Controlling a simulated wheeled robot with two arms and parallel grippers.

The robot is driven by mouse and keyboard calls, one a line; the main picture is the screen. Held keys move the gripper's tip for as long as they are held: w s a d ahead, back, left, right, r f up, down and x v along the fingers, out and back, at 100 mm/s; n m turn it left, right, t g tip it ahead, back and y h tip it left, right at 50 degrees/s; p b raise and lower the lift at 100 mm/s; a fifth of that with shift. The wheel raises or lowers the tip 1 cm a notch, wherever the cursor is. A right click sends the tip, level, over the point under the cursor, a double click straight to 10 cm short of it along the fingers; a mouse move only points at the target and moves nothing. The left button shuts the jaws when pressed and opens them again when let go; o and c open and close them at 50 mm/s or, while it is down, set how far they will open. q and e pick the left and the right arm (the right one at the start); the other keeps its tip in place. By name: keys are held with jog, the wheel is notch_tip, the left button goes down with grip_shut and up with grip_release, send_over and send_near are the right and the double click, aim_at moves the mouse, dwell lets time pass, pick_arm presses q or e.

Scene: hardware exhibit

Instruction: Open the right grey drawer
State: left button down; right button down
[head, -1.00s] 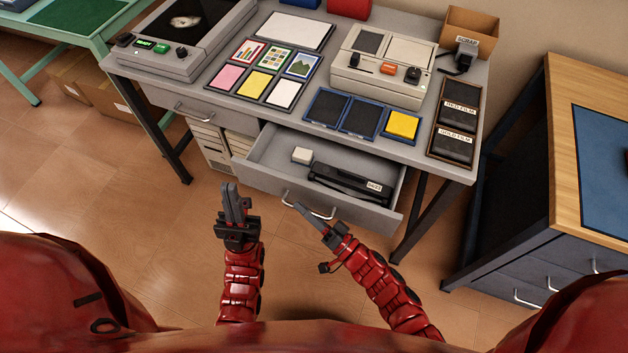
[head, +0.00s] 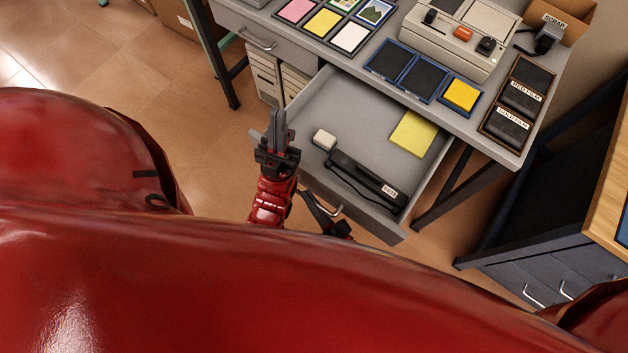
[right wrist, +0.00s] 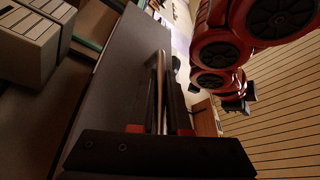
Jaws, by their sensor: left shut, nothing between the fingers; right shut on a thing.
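The right grey drawer (head: 352,122) is pulled well out from under the grey desk, its inside open to view. Its metal handle (head: 336,211) is on the front panel. My right gripper (head: 314,200) is at this handle, shut on it; my red body hides part of that arm. In the right wrist view the handle bar (right wrist: 159,75) runs between the fingers, in front of the grey drawer front (right wrist: 122,72). My left gripper (head: 277,128) is shut and empty, just left of the drawer's front corner.
A left drawer (head: 265,36) is shut. A dark cabinet (head: 545,270) stands to the right.

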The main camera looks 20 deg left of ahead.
jog(key=shift+f, duration=0.1)
jog(key=c, duration=0.9)
grip_release()
jog(key=b+v, duration=0.2)
jog(key=v, duration=1.5)
jog(key=shift+d+b, duration=0.2)
jog(key=shift+b, duration=0.2)
